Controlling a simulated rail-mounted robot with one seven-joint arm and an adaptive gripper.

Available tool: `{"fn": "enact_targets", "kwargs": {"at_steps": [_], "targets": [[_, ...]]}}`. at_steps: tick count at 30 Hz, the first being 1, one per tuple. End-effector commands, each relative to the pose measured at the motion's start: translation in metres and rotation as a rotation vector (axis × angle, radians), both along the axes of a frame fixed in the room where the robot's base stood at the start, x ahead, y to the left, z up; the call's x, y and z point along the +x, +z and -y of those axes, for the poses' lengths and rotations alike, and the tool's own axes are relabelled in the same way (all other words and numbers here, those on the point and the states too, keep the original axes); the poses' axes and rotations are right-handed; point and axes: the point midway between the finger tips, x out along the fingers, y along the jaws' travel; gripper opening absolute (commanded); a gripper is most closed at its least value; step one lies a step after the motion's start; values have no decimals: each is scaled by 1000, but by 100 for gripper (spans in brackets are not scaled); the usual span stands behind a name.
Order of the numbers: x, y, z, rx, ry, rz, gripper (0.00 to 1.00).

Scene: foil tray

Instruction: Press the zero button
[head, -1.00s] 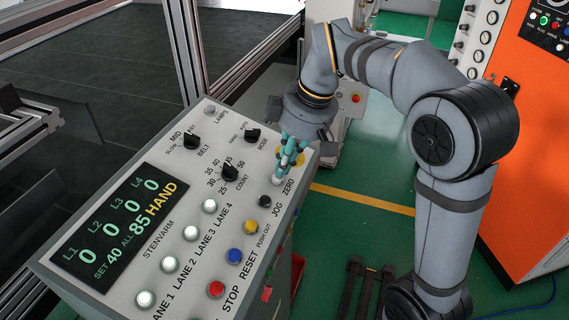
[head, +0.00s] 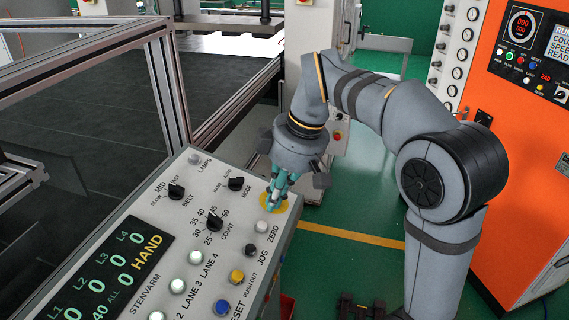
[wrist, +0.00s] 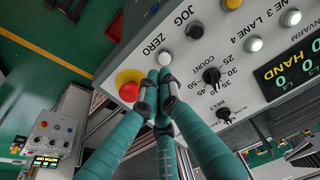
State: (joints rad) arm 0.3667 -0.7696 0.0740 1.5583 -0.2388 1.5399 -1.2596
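The zero button (head: 262,227) is a small round white button beside the word ZERO on the grey control panel (head: 207,262). It also shows in the wrist view (wrist: 164,59), just beyond my fingertips. My gripper (head: 270,207) hangs over the panel's right edge, fingers pointing down. In the head view the button is clear of the fingers, with a small gap; the exact height of the tips above the panel cannot be told.
A red mushroom button (wrist: 128,91) on a yellow base sits beside the fingertips; the fingers partly cover it in the head view. The black JOG button (head: 250,249) is close by. Knobs, lane buttons and a display reading HAND (head: 147,252) fill the panel.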

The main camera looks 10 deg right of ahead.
Motion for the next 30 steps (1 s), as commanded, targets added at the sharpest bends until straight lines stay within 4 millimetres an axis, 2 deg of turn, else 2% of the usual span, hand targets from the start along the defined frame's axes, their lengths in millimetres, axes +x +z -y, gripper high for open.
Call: {"fn": "enact_targets", "kwargs": {"at_steps": [6, 12, 17, 30], "targets": [[-4, 46, 12, 2, -2, 4, 0], [-7, 69, 19, 1, -1, 3, 0], [-9, 75, 21, 1, 0, 2, 0], [-9, 75, 21, 1, 0, 3, 0]]}}
